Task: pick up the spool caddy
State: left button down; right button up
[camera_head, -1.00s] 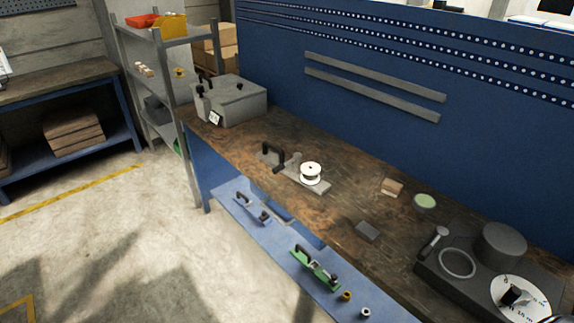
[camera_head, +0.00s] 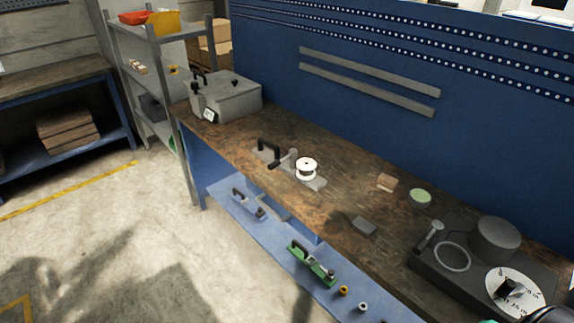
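The likely spool caddy is a grey plate with a black handle (camera_head: 268,149) and a white spool (camera_head: 306,168), lying on the brown workbench top (camera_head: 235,140). A grey rod or crank lies between handle and spool. No gripper is near it. A dark rounded piece, probably part of my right arm, shows at the bottom right corner, with a small teal piece near it. No fingers of either gripper can be seen.
A grey box (camera_head: 225,97) stands at the bench's far left end. A small block (camera_head: 386,182), a green-topped dish (camera_head: 420,196), a grey block (camera_head: 363,225) and a dark device (camera_head: 440,270) lie to the right. A green handled fixture (camera_head: 312,264) sits on the lower blue shelf.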

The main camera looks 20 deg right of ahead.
aim_at(267, 155)
jog(key=i+u, duration=0.3)
jog(key=i, duration=0.7)
jog(key=i+l+u, duration=0.15)
jog(key=i+u, duration=0.15)
jog(key=i, duration=0.75)
jog(key=i+z, duration=0.4)
jog(key=i+j+z, duration=0.2)
jog(key=z, duration=0.2)
jog(key=i+j+z, duration=0.5)
jog(key=z, duration=0.35)
jog(key=i+j+z, duration=0.15)
jog(key=z, duration=0.3)
jog(key=i+j+z, duration=0.1)
jog(key=z, duration=0.4)
jog(key=j+z, duration=0.3)
jog(key=z, duration=0.15)
